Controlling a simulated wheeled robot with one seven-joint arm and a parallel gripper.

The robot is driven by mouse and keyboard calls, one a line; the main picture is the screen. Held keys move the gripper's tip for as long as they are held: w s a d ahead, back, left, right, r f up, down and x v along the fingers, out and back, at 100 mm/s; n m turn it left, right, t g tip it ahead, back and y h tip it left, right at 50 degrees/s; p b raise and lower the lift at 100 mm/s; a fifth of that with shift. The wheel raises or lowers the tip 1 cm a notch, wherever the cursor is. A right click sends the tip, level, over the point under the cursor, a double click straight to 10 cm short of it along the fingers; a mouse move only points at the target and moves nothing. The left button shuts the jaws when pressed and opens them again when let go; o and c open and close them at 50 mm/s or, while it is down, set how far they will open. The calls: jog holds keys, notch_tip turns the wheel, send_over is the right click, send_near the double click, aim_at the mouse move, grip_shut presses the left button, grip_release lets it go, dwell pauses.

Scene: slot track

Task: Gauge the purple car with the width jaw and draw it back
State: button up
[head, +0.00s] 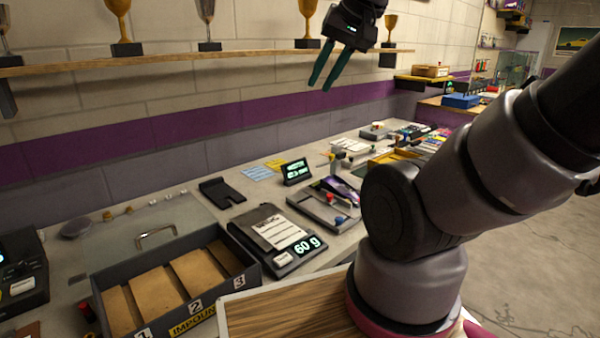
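A purple car (345,187) appears small on the bench, at the back right of a grey gauge plate (312,206). Part of it is hidden behind my arm, and I cannot tell whether it touches the jaw. The plate carries a red knob (331,197) and a blue knob (340,220); the width jaw itself is too small to make out clearly. My gripper (319,89) is high above the bench in front of the wall, with teal fingers pointing down. The fingers are apart with nothing between them.
A small display (297,171) stands behind the plate. A scale (276,238) reading 60 g sits left of it. An impound box (180,290) with numbered slots is at front left. A trophy shelf (130,62) runs along the wall near my gripper.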

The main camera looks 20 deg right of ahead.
jog(key=o, duration=0.4)
jog(key=shift+w, duration=0.35)
jog(key=m+g+h, duration=0.2)
jog(key=m+g, duration=0.5)
jog(key=m, duration=0.2)
send_over(330, 194)
notch_tip(330, 194, down, 28)
notch_tip(330, 194, down, 11)
jog(key=shift+s+a+r, duration=0.1)
jog(key=shift+s+r, duration=0.05)
jog(key=shift+r, duration=0.05)
grip_shut()
